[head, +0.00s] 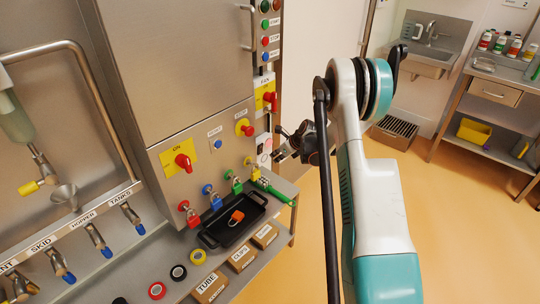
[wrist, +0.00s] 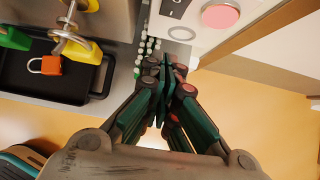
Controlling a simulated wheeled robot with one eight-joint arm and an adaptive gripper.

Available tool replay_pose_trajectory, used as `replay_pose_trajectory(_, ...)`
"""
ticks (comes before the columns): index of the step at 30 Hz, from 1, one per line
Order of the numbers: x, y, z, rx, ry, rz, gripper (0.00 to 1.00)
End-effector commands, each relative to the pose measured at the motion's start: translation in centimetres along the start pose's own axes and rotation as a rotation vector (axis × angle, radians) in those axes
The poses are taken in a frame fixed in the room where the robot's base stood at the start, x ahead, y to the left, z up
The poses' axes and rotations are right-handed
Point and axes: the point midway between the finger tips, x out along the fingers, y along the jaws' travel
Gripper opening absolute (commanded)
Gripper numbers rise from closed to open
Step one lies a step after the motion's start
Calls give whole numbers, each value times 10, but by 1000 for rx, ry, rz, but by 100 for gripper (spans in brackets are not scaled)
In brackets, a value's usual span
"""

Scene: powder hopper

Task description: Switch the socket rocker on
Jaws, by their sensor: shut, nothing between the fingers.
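A white panel (wrist: 200,28) at the top of the wrist view carries a dark rocker-like switch (wrist: 176,7), cut off by the top edge, and a round pink button (wrist: 222,15). I cannot read whether the rocker is on or off. In the head view, a white panel (head: 264,146) shows small on the cabinet's right side, partly hidden. My gripper (wrist: 167,76) is shut and empty, its fingertips just below the panel in the wrist picture. I cannot tell whether they touch it. In the head view my gripper (head: 280,148) is beside the panel's right edge.
A black tray (wrist: 18,92) with an orange padlock (wrist: 46,66) is on the shelf, with yellow (wrist: 80,48) and green (wrist: 14,38) padlocks near it. In the head view a red knob (head: 270,97) is above the panel. Open floor (head: 470,230) is at right.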

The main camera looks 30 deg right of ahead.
Motion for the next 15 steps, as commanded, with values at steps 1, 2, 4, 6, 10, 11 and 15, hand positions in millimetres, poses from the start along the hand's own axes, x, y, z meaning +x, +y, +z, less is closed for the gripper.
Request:
replay_pose_trajectory(1, -17, -1, 0, 1, 0, -2, 0)
replay_pose_trajectory(2, -23, -1, -2, 1, 0, -2, 0)
replay_pose_trajectory(4, -37, -1, -5, 1, 1, -2, 0)
replay_pose_trajectory(6, -49, -1, -9, 1, 1, -2, 0)
replay_pose_trajectory(10, -66, 0, -14, 1, 1, -1, 0)
replay_pose_trajectory(11, -68, 0, -15, 1, 1, -1, 0)
replay_pose_trajectory(15, -76, 0, -17, 0, 1, -1, 0)
